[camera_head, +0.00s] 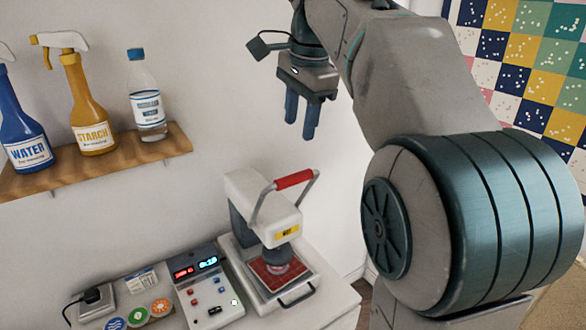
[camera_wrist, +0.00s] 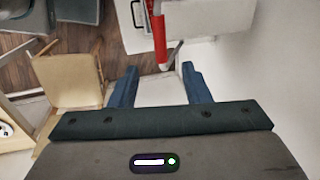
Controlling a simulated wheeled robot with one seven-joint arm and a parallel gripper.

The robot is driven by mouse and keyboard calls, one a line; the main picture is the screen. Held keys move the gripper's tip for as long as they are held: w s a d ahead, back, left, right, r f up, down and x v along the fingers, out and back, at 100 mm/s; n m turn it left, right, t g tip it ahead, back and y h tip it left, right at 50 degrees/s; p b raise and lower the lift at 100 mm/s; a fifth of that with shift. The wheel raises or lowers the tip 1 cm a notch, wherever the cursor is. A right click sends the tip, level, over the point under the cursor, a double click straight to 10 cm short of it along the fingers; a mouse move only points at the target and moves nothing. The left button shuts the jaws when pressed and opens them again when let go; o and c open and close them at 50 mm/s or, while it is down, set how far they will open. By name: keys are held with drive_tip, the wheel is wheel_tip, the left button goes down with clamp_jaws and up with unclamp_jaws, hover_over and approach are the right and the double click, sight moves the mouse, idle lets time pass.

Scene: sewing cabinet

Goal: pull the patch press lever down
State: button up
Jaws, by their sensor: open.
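The patch press (camera_head: 265,215) stands on the white cabinet top, a white body with a grey lever frame. Its lever has a red grip (camera_head: 294,179) and is raised at the top of the press. A red patch (camera_head: 272,275) lies on the press's lower plate under the round head. My gripper (camera_head: 300,122) is open and empty, pointing down, above the lever and apart from it. In the wrist view the red grip (camera_wrist: 159,35) shows beyond and between the open fingers (camera_wrist: 158,85).
A control box (camera_head: 208,285) with lit displays stands left of the press. Round coloured buttons and a plug socket (camera_head: 95,302) lie further left. A wooden shelf (camera_head: 95,163) holds several bottles. A wooden chair (camera_wrist: 75,75) shows in the wrist view.

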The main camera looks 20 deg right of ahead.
sight(293, 176)
drive_tip(key=f, duration=0.4)
drive_tip(key=w+f, duration=0.1)
drive_tip(key=f, duration=0.3)
drive_tip(key=w+f, duration=0.1)
drive_tip(key=f, duration=0.3)
drive_tip(key=shift+w+a+f, duration=0.15)
drive_tip(key=shift+a+f, duration=0.2)
drive_tip(key=shift+a, duration=0.05)
clamp_jaws()
